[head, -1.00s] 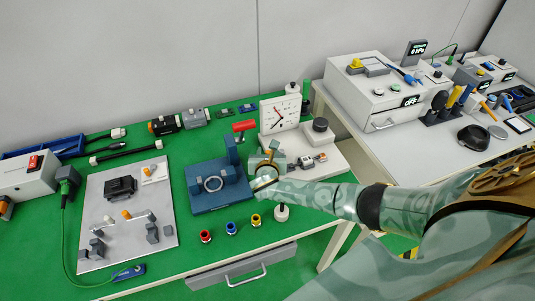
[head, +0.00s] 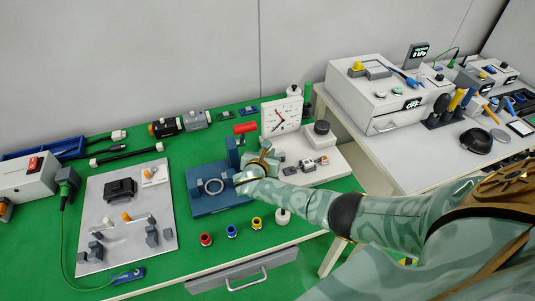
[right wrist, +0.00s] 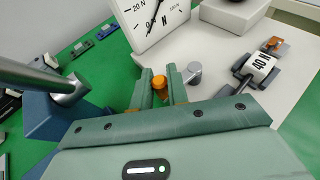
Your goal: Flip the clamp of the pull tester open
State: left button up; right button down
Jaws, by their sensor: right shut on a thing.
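The pull tester is a white base (head: 325,165) with a square dial gauge (head: 281,115) at its back left. It also shows in the right wrist view, with the dial (right wrist: 152,18) at the top. My right gripper (right wrist: 161,92) is shut on an orange knob (right wrist: 160,82), which appears to be the clamp's lever end. A short grey cylinder (right wrist: 193,72) stands just right of the fingers. The rest of the clamp is hidden behind my gripper. In the head view my right gripper (head: 267,155) is at the tester's left end. My left gripper is not in view.
A blue press (head: 208,203) with a red handle (head: 245,128) stands close left of my right gripper. Red, blue and yellow spools (head: 231,231) stand in front. Green mat is free around them.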

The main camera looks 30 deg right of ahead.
jog(key=c, duration=1.4)
grip_release()
jog(key=shift+o, duration=0.2)
jog(key=shift+s+a+r, duration=0.2)
jog(key=shift+a, duration=0.05)
jog(key=p+v, duration=0.5)
jog(key=v, duration=1)
jog(key=shift+a+r, duration=0.15)
jog(key=shift+r, duration=0.05)
jog(key=shift+s, duration=0.1)
